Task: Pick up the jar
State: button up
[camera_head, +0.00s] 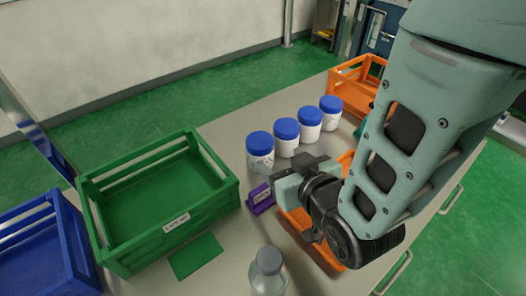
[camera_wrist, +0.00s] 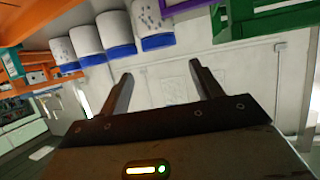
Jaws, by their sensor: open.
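Several white jars with blue lids stand upright in a slanting row on the table; the nearest jar (camera_head: 260,155) is close to my gripper (camera_head: 290,186), and the farthest jar (camera_head: 330,112) is near the back orange crate. In the wrist view the row appears upside down along the top, with one jar (camera_wrist: 118,34) above the fingers. My gripper (camera_wrist: 163,84) is open, with nothing between its two dark fingers. A clear jar or bottle with a grey lid (camera_head: 268,262) stands alone at the front edge of the picture. Which jar is meant cannot be told.
A green crate (camera_head: 168,236) stands left, with a blue crate (camera_head: 78,262) beyond it. A purple holder (camera_head: 260,198) sits beside my gripper. An orange crate (camera_head: 297,219) lies partly hidden under my arm; another orange crate (camera_head: 345,88) is behind. Grey table (camera_head: 222,135) is clear between.

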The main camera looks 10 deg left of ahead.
aim_at(261, 142)
jog(key=shift+w+f+b, duration=0.1)
jog(key=shift+f+b, duration=0.2)
jog(key=shift+b, duration=0.45)
jog(key=p+x, duration=0.1)
jog(key=x, duration=0.5)
jog(key=shift+a+r+p, duration=0.1)
jog(key=shift+r+p, duration=0.1)
jog(key=shift+p, duration=0.2)
jog(key=shift+p+x, duration=1)
jog(key=shift+x, duration=2.2)
jog(key=c, duration=0.8)
